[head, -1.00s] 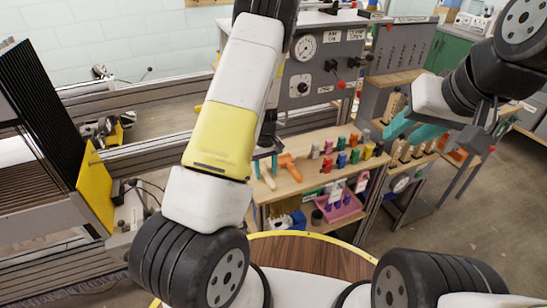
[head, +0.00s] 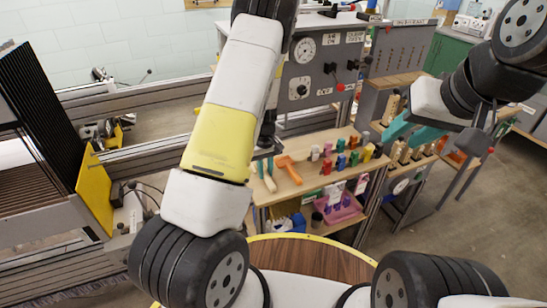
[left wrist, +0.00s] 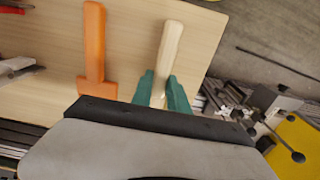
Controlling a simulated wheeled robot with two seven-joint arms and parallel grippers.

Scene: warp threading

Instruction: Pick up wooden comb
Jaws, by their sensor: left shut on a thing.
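The wooden comb shows as a pale wooden handle (left wrist: 170,44) in the left wrist view, lying at the table edge; its other end is hidden behind my gripper. In the head view its pale handle (head: 270,184) shows below the gripper. My left gripper (head: 265,166) is shut on it, with the teal fingers on either side of the handle, as the left wrist view also shows (left wrist: 162,88). My right gripper (head: 413,132) is apart from the comb at the upper right, its teal fingers spread and empty.
An orange tool (head: 289,170) lies close beside the comb, on the same wooden bench top (head: 310,178). Several coloured spools (head: 341,160) stand to the right. A grey control box (head: 318,68) is behind. A loom with a yellow panel (head: 95,190) stands at the left.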

